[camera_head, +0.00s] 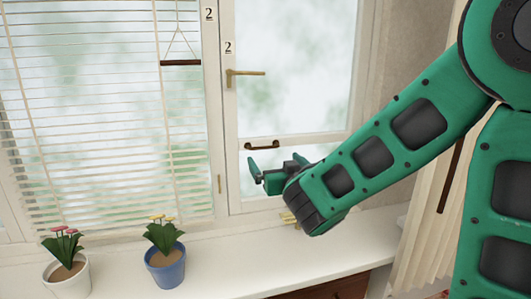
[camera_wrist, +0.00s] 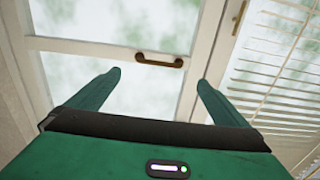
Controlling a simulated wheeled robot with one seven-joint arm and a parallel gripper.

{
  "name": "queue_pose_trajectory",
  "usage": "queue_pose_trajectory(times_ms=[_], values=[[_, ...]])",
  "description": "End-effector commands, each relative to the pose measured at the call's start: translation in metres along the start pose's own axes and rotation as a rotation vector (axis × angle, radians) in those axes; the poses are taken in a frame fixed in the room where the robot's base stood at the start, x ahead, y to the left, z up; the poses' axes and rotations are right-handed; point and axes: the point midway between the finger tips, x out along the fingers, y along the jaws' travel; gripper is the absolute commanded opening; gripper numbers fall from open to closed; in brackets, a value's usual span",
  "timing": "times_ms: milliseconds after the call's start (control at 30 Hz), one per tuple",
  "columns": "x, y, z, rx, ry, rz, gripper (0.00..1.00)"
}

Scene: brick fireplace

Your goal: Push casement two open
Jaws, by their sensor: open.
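Casement two (camera_head: 231,120) is the white-framed window on the right, marked by a "2" label (camera_head: 228,47); another "2" is on the post beside it. It looks shut. Its brass lever handle (camera_head: 245,72) lies horizontal, pointing right. A dark bow-shaped pull (camera_head: 262,146) sits on its lower rail; it also shows in the wrist view (camera_wrist: 160,60), ahead of and between my fingertips. My gripper (camera_head: 276,168) is open and empty, just below the pull in the head view. In the wrist view the fingers (camera_wrist: 158,78) point at the casement. I cannot tell whether they touch it.
Blinds (camera_head: 95,110) cover the left window, with a hanging wooden bar (camera_head: 181,63). A white pot (camera_head: 68,277) and a blue pot (camera_head: 165,265) with flowers stand on the sill (camera_head: 230,258). A pale curtain (camera_head: 425,220) hangs at the right. The sill right of the blue pot is mostly clear.

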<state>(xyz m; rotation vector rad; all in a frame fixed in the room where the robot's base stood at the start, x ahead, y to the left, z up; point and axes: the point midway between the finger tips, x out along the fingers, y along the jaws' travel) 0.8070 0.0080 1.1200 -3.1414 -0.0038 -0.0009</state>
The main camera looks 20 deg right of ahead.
Motion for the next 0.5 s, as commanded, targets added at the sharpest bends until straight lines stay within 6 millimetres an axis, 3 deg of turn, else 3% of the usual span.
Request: queue_pose_trajectory(times_ms=[500], values=[[0.082,0.002,0.000,-0.001,-0.001,0.004,0.99]])
